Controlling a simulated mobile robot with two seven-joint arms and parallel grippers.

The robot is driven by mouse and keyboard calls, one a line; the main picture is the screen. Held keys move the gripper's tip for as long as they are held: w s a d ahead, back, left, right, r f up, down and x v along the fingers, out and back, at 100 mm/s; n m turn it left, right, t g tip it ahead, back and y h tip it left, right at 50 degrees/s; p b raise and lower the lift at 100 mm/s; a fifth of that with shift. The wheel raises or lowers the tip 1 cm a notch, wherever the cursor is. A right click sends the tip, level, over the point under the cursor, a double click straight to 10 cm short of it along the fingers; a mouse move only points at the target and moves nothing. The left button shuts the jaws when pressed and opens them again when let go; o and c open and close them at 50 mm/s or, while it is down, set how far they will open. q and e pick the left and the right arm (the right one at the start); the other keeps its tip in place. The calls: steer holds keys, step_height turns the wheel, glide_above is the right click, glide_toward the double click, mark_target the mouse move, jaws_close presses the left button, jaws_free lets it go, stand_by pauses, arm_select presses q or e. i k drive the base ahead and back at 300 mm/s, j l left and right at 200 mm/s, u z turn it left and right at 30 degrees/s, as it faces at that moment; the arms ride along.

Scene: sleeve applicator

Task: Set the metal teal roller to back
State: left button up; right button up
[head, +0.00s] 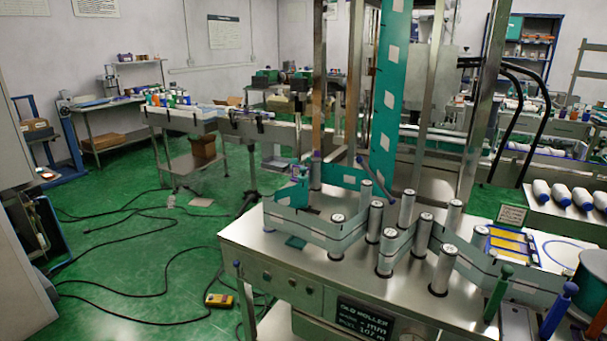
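Several upright metal rollers stand on the steel machine table, with a teal web (310,225) running around them. Among them are a front roller (443,270), a middle roller (387,252), and a taller one (407,208) behind. All look silver-grey, so I cannot tell which one is the teal roller. A green-topped lever (497,294) and a blue-topped lever (556,312) stand upright at the front right. A large teal roll (590,285) is cut off at the right edge. Neither of my grippers is in view.
A teal labelled strip (390,90) rises between metal posts behind the rollers. The table front has a display panel (365,320). White-and-blue cylinders (562,195) lie at the right. Black cables and a yellow device (219,300) lie on the green floor, otherwise largely open at left.

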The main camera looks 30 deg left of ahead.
mark_target(302, 177)
steer(key=i+j, duration=0.1)
steer(key=j, duration=0.3)
steer(key=i+j+u, duration=0.15)
steer(key=j, duration=0.2)
steer(key=i+j, duration=0.15)
steer(key=j, duration=0.2)
steer(key=i+j+u, duration=0.1)
steer(key=j, duration=0.3)
steer(key=i+j, duration=0.2)
steer(key=i+j+u, duration=0.15)
steer(key=j, duration=0.35)
